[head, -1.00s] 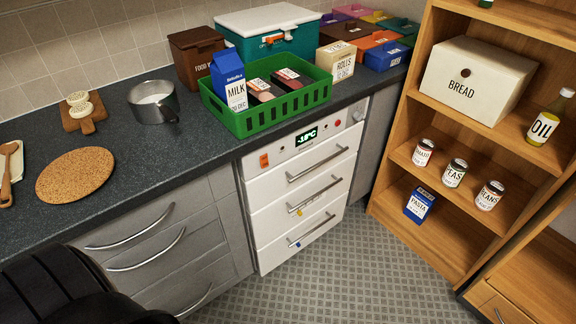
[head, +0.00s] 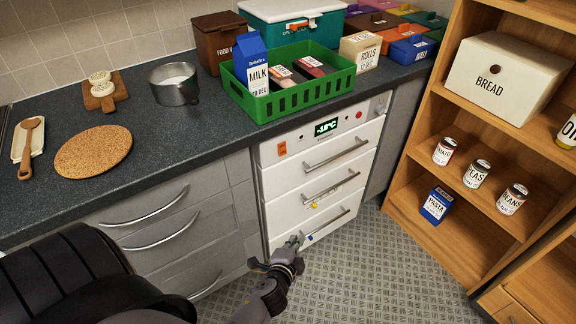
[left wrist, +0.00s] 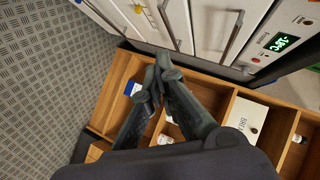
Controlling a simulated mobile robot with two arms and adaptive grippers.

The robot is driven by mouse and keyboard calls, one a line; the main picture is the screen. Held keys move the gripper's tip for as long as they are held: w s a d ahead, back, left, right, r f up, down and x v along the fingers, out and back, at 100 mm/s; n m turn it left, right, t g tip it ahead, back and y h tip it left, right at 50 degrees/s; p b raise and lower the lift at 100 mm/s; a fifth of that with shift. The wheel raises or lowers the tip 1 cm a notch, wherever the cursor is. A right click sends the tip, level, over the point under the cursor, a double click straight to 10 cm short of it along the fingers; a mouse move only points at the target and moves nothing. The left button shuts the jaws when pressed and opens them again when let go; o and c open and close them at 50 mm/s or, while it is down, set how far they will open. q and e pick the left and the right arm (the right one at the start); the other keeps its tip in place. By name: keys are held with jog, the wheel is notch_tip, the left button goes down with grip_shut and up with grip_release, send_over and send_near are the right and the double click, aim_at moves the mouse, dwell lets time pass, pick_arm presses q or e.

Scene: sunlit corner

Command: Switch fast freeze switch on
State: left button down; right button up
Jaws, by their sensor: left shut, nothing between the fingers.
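The white freezer (head: 310,185) is built in under the counter, with three drawer fronts and bar handles. Its top panel carries an orange switch (head: 282,148) at the left, a lit display (head: 326,127) reading about -18°C, and a small red light (head: 359,115). The labels are too small to read, and I cannot tell the switch's position. My left gripper (head: 296,241) is shut and empty, low by the bottom drawer and well below the panel. The left wrist view shows its closed fingertips (left wrist: 163,60) and the display (left wrist: 283,42). My right gripper is out of view.
A green crate (head: 290,100) with milk and packages stands on the counter above the freezer. Bar handles (head: 336,154) stick out from the drawers. Wooden shelves (head: 440,240) with tins stand at the right. The patterned floor (head: 370,275) between is clear.

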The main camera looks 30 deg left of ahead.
aim_at(282, 149)
pick_arm(q)
jog(key=w+a+r+t+y, duration=0.1)
jog(key=a+r, duration=0.1)
jog(key=r, duration=0.6)
jog(key=w+a+r+m+t+y, duration=0.1)
jog(key=a+r+t+y, duration=0.1)
jog(key=r, duration=0.6)
jog(key=shift+w+a+m, duration=0.25)
jog(key=shift+a+m, duration=0.05)
jog(key=shift+a, duration=0.05)
jog(key=shift+w, duration=0.15)
jog(key=s+a+p+x, duration=0.1)
jog(key=a+x, duration=0.1)
jog(key=x, duration=1)
jog(key=shift+w+a, duration=0.25)
jog(key=shift+a, duration=0.2)
jog(key=shift+f, duration=0.1)
